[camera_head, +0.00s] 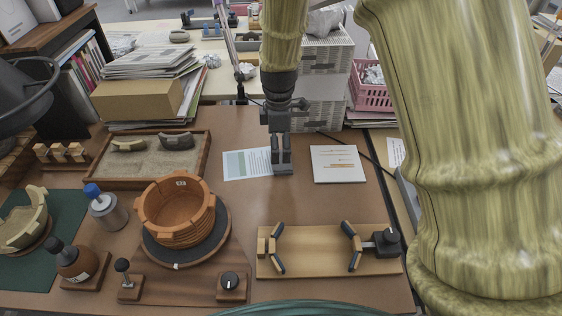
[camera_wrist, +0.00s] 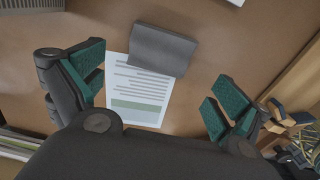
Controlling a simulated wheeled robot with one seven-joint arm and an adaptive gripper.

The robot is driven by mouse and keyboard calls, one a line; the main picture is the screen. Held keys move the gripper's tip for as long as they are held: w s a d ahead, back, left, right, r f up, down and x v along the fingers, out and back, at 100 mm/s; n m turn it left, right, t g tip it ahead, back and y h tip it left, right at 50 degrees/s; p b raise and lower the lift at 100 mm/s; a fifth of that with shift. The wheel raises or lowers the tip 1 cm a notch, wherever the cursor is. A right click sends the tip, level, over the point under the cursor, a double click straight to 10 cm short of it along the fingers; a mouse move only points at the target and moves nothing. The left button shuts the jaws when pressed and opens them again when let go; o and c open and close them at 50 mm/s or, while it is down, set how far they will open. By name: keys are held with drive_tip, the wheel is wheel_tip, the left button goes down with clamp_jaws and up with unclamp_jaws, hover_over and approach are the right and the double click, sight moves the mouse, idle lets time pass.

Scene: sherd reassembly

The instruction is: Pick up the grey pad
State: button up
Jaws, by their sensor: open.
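The grey pad (camera_wrist: 162,50) is a plain grey block lying flat in the wrist view, at upper centre. It covers the top edge of a printed sheet (camera_wrist: 138,103). My gripper (camera_wrist: 157,92) is open and empty, with its teal-lined fingers spread to either side. The pad lies between and a little beyond the fingertips in that picture, touching neither. In the head view my gripper (camera_head: 281,166) points down over the back middle of the table, beside the printed sheet. There the pad is largely hidden by the gripper or hard to tell from it.
A white booklet (camera_head: 338,164) lies to the right. A wooden clamp board (camera_head: 310,236) and an orange pot (camera_head: 180,212) on a round stand are nearer the front. A sand tray (camera_head: 100,182) with two sherds is at left. Stacked papers (camera_head: 150,62) rise behind it.

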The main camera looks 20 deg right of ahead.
drive_tip(key=shift+w+a+f, duration=0.1)
drive_tip(key=shift+w+f, duration=0.1)
drive_tip(key=shift+f, duration=0.15)
drive_tip(key=shift+s+f, duration=0.4)
drive_tip(key=shift+f, duration=0.05)
drive_tip(key=f, duration=0.3)
drive_tip(key=shift+w+f, duration=0.15)
drive_tip(key=shift+w, duration=0.2)
drive_tip(key=shift+s+f, duration=0.15)
drive_tip(key=shift+f, duration=0.05)
drive_tip(key=c, duration=0.9)
